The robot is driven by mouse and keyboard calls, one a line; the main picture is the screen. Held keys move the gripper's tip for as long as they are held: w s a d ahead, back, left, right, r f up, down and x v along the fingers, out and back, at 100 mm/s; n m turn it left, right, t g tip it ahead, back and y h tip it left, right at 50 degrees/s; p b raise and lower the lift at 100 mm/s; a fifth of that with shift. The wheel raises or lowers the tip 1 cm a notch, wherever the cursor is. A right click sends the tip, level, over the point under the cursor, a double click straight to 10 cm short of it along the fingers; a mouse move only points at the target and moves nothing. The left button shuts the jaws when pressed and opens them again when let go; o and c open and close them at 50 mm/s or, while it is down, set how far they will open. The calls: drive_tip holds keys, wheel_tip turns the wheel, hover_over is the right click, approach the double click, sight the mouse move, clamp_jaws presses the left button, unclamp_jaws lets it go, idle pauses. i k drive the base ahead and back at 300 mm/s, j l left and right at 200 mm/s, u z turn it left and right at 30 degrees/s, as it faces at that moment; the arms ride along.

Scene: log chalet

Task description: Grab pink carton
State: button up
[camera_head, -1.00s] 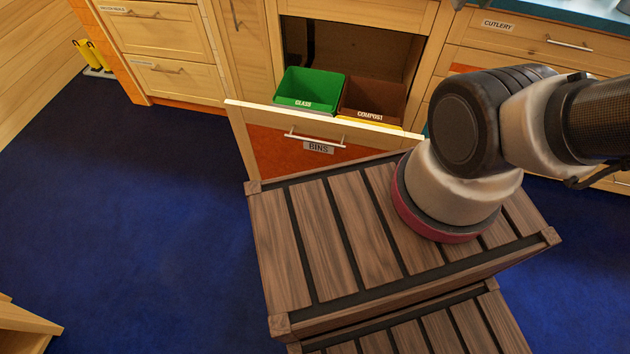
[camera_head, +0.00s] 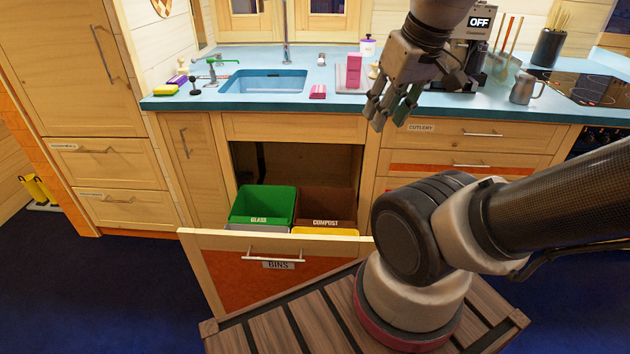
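A tall pink carton (camera_head: 354,71) stands upright on the blue counter, right of the sink, and seems to be on a pale board (camera_head: 342,80). My gripper (camera_head: 390,115) hangs fingers down in front of the counter, to the right of and nearer than the carton. Its fingers are spread, with nothing seen held between them. The gripper and carton look apart in the picture.
The bins drawer (camera_head: 255,277) is pulled out below, with a green glass bin (camera_head: 262,207) and a brown compost bin (camera_head: 328,206). A coffee machine (camera_head: 480,45) and metal jug (camera_head: 524,88) stand right of my gripper. A low pink item (camera_head: 318,92) lies by the sink (camera_head: 265,82).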

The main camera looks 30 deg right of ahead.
sight(354, 60)
drive_tip(key=l+u, duration=0.15)
drive_tip(key=l, duration=0.55)
drive_tip(key=k+l+u, duration=0.15)
drive_tip(key=l, duration=0.55)
drive_tip(key=i+l+u, duration=0.15)
drive_tip(key=l, duration=0.55)
drive_tip(key=l+u, duration=0.2)
drive_tip(key=l, duration=0.5)
drive_tip(key=i+l+u, duration=0.1)
drive_tip(key=l, duration=0.3)
drive_tip(key=i, duration=0.1)
